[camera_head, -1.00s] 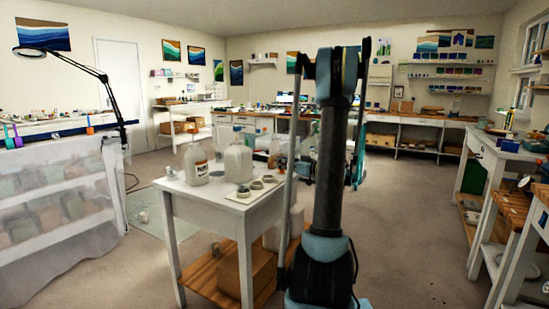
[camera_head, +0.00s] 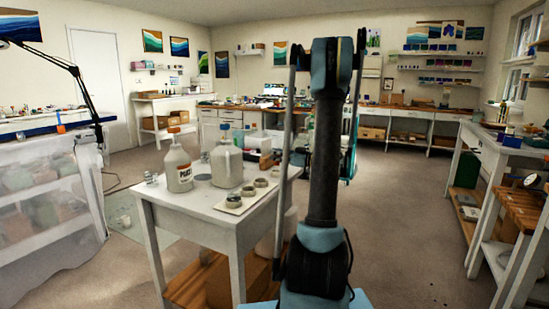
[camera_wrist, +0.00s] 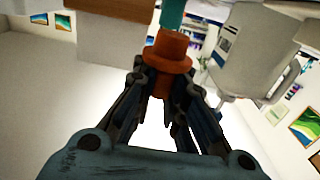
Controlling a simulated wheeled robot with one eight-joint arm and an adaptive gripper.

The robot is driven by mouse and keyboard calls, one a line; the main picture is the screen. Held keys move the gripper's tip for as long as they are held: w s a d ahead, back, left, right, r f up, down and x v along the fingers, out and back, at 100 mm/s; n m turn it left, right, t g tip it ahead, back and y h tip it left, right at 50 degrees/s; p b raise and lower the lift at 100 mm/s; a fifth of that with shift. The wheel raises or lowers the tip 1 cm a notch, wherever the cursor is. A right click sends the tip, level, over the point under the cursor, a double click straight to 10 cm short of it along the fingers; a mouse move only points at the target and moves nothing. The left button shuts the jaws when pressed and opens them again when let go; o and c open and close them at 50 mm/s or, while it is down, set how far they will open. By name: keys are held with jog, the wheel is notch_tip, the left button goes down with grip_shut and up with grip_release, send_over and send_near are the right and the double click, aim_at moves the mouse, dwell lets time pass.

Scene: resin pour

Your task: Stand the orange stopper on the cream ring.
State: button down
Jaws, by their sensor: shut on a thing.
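The orange stopper (camera_wrist: 174,50) is in my gripper (camera_wrist: 165,82) in the wrist view. The fingers are shut on its narrow part, and its wider flange shows beyond the fingertips. Several small rings lie on a pale board (camera_head: 232,209) on the white table in the head view. They are a front ring (camera_head: 232,201), a middle ring (camera_head: 248,191) and a back ring (camera_head: 261,183). I cannot tell which is the cream ring. In the head view my gripper is not discernible behind my upright arm. No ring can be made out in the wrist view.
A labelled jug (camera_head: 178,172) and a second jug (camera_head: 226,165) stand on the white table (camera_head: 205,212), left of the board. A plastic-covered bench (camera_head: 45,195) is at the left. A workbench (camera_head: 500,150) is at the right. Open floor (camera_head: 405,220) lies between.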

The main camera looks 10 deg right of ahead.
aim_at(275, 164)
jog(key=shift+a, duration=0.3)
jog(key=shift+f, duration=0.1)
jog(key=shift+f, duration=0.95)
jog(key=shift+r, duration=0.35)
jog(key=shift+f, duration=1.55)
dwell(1.2)
